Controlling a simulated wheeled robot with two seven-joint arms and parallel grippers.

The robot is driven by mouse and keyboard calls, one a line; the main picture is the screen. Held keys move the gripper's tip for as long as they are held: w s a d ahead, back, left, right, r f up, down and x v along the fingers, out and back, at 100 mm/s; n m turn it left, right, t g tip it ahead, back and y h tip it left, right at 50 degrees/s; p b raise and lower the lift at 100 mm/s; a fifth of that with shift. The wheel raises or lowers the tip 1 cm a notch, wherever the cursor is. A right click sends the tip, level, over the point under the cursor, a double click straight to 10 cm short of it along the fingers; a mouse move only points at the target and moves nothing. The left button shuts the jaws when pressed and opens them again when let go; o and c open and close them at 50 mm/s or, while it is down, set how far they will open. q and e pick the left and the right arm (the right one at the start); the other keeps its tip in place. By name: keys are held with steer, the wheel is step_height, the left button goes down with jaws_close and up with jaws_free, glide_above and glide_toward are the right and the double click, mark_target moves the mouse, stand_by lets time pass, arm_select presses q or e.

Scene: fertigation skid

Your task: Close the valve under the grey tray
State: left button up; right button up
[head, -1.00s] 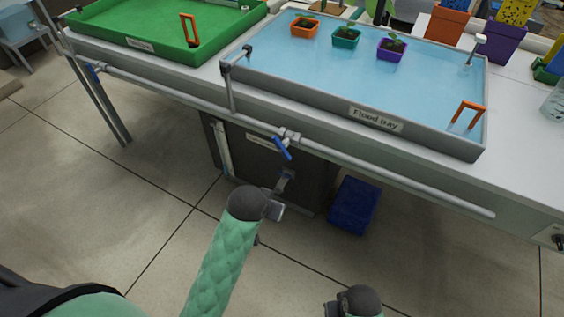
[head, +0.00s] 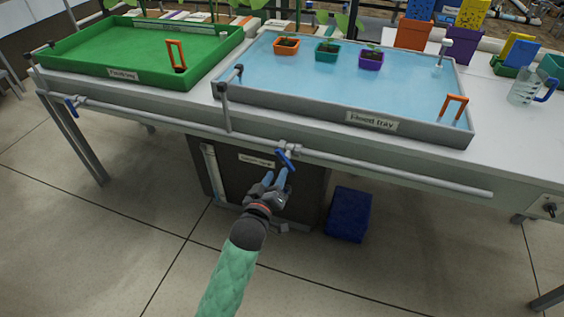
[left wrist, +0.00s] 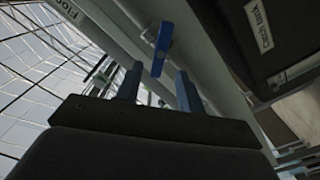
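The grey flood tray (head: 300,104) holds water and stands on the bench. Below its front edge, a valve with a blue handle (head: 285,160) sits on a pale pipe. My right gripper is out of view.
Another blue valve handle (head: 71,106) is on the pipe at the left, below the green tray (head: 130,75). A dark tank (head: 222,172) and a blue box (head: 348,214) stand under the bench. Small pots (head: 327,51) are in the flood tray. The floor in front is clear.

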mark_target(283, 161)
arm_select(q)
steer(key=shift+x, duration=3.85)
jaws_close()
